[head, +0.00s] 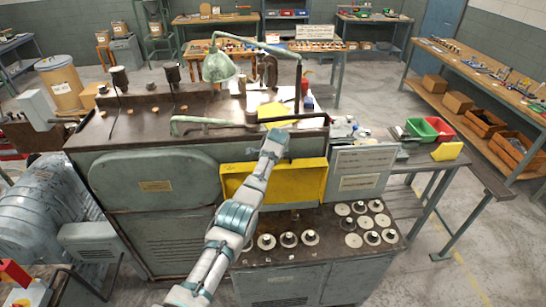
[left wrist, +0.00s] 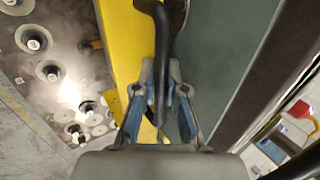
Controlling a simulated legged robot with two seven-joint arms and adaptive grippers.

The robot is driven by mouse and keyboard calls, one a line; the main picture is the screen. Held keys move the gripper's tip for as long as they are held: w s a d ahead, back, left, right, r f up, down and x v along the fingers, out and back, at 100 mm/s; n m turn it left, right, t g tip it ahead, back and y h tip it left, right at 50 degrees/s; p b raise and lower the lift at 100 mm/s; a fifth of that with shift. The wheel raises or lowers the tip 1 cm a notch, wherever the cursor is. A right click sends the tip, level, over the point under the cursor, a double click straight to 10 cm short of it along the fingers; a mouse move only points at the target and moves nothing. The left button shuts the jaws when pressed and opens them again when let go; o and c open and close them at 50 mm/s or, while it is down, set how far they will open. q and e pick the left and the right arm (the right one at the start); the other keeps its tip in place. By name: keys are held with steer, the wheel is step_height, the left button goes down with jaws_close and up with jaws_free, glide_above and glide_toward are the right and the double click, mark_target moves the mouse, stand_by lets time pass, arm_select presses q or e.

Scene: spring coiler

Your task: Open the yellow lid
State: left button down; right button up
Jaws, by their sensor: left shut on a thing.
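The yellow lid (head: 300,182) is a long panel along the machine's front, below the top edge. My left arm crosses in front of its middle. It shows as a yellow strip in the left wrist view (left wrist: 125,45). My left gripper (head: 275,140) is at the machine's front top edge, above the lid. In the left wrist view, my left gripper (left wrist: 160,90) is shut on a dark curved handle (left wrist: 162,50) beside the yellow strip. The handle is hidden behind the gripper in the head view. My right gripper is in neither view.
Below the lid, a shelf (head: 335,245) holds several round discs. A grey label panel (head: 362,165) stands right of the lid. A green lamp (head: 218,66) and a pale green bar (head: 205,122) rise above the machine top. Green and red bins (head: 422,129) sit at right.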

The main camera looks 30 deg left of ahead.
arm_select(q)
steer(key=c, duration=1.2)
jaws_free()
steer(key=shift+w, duration=0.1)
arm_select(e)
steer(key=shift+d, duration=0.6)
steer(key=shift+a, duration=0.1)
arm_select(q)
steer(key=shift+s+d+r, duration=0.1)
steer(key=shift+s+r, duration=0.2)
steer(key=shift+r, duration=0.35)
steer(key=v, duration=1)
steer(key=shift+s+d+r, duration=0.15)
steer(key=shift+d, duration=0.05)
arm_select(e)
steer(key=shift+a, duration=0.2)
